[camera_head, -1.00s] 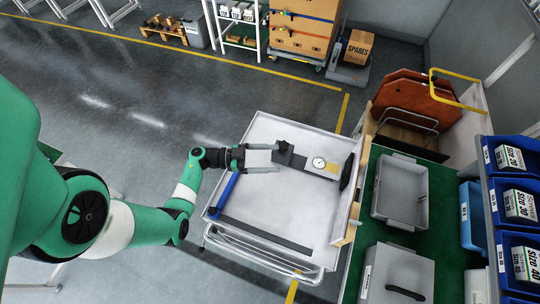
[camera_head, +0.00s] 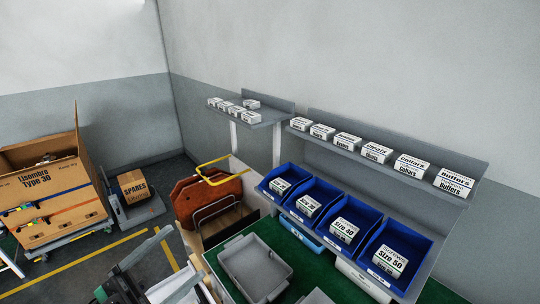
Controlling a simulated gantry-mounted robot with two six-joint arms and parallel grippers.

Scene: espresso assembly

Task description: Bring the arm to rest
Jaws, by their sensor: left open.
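My left gripper (camera_head: 166,262) is at the bottom left of the head view, cut off by the lower edge. Its two pale fingers are spread apart, pointing up and to the right, with nothing seen between them. The rest of the left arm is out of the picture. My right gripper does not show.
A grey tray (camera_head: 252,268) sits on the green bench top right of the gripper. Behind are an orange-brown stack (camera_head: 206,200) and blue bins (camera_head: 345,232) with labelled boxes. A cardboard crate (camera_head: 50,205) and a spares box (camera_head: 134,186) stand left.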

